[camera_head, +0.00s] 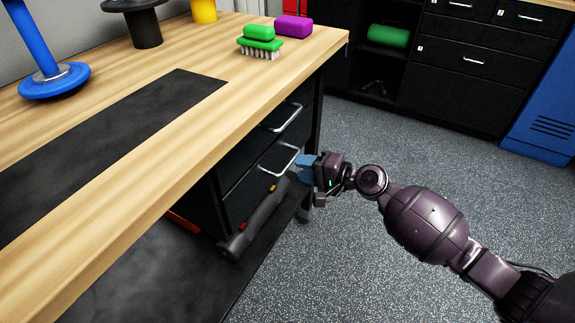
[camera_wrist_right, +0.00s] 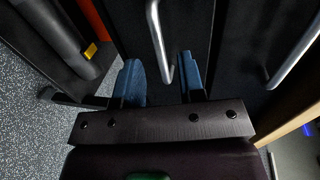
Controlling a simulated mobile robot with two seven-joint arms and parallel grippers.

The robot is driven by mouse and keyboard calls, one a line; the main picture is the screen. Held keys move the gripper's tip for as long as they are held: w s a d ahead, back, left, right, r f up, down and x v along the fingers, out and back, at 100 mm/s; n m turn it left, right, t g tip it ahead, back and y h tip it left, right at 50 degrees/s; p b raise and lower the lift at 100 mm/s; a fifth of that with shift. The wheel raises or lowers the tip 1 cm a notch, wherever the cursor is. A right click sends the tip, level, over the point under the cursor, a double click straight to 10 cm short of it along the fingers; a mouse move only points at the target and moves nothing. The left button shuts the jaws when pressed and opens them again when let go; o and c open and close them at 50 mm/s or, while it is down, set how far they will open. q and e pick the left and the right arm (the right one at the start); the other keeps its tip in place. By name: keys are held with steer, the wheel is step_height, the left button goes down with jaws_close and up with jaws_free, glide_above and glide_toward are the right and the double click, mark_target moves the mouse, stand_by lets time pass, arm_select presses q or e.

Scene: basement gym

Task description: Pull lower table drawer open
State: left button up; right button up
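The table's black drawer unit has two drawers under the right end of the tabletop. The lower drawer (camera_head: 241,193) looks shut, with its front in line with the upper drawer (camera_head: 262,138). My right gripper (camera_head: 303,167) is at the right end of the lower silver handle (camera_head: 283,158). In the right wrist view, my right gripper (camera_wrist_right: 160,78) is open, its blue fingers apart. The end of the lower handle (camera_wrist_right: 157,35) lies between the fingertips, with gaps visible on both sides. The upper handle (camera_wrist_right: 293,52) is to the right there. My left gripper is not in view.
A dark grey tool (camera_head: 258,222) with an orange button lies below the drawers, close to my right gripper. The wooden tabletop (camera_head: 190,130) overhangs above, holding a green brush (camera_head: 260,40). Speckled floor (camera_head: 330,260) right of the table is clear.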

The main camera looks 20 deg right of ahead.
mark_target(289, 164)
steer(key=shift+x, duration=2.4)
jaws_close()
